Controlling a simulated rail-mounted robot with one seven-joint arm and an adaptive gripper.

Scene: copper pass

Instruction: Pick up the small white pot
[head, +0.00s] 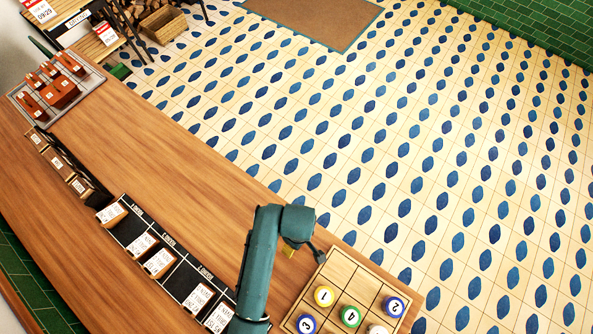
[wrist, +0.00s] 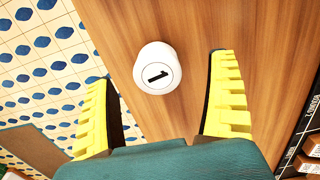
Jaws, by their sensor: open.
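A small white pot (wrist: 157,68) with a black 1 on its round top stands on the wooden counter in the wrist view. My gripper (wrist: 163,72) is open, with its yellow ribbed fingers on either side of the pot in the picture. Bare counter shows between the pot and each finger, so neither appears to touch it. In the head view my gripper (head: 290,250) is mostly hidden by my arm, and I cannot make out this pot there.
A wooden tray (head: 338,268) at the bottom holds numbered pots, including a yellow one (head: 324,295), a green one (head: 351,316) and a partly cut-off white one (head: 378,329). Card blocks (head: 160,263) line a black strip. The counter (head: 150,160) is clear further left.

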